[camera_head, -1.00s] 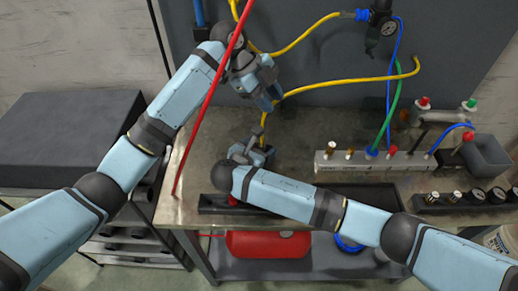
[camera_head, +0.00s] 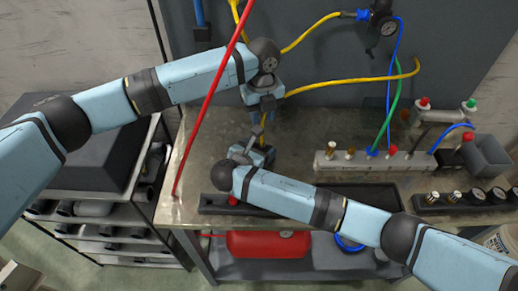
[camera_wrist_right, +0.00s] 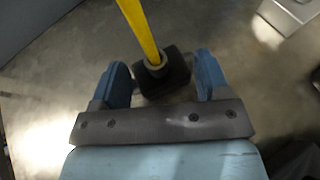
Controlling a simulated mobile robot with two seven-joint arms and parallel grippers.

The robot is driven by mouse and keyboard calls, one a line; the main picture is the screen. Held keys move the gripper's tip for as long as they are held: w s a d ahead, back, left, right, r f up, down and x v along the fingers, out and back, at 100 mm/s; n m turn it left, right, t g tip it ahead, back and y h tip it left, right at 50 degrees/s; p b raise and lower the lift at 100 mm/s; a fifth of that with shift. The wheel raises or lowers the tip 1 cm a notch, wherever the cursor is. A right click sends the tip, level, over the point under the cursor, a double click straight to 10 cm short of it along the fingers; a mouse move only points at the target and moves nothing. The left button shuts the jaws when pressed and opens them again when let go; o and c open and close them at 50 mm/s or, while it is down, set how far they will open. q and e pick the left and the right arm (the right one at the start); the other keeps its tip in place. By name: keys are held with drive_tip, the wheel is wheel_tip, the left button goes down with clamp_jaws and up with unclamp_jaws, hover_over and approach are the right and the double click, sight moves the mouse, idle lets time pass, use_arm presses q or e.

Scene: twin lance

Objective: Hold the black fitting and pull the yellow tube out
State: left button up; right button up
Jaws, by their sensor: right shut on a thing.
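The black fitting (camera_wrist_right: 174,82) stands on the bench between the blue fingers of my right gripper (camera_wrist_right: 164,82) in the right wrist view; the gripper is shut on it. The yellow tube (camera_wrist_right: 139,28) runs up out of the fitting's collar. In the head view the yellow tube (camera_head: 350,80) arcs from the right and passes down behind my left gripper (camera_head: 264,112). That gripper points down, just above my right gripper (camera_head: 262,152). Whether its fingers are open or shut on the tube is hidden. The fitting is mostly hidden in the head view.
A manifold block (camera_head: 340,165) with blue and green hoses stands to the right on the bench (camera_head: 205,150). A red hose (camera_head: 207,100) slants across in front of my left arm. A second yellow tube (camera_head: 310,32) runs along the back panel to a blue connector.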

use_arm(q)
drive_tip(key=shift+f, duration=2.5)
clamp_jaws()
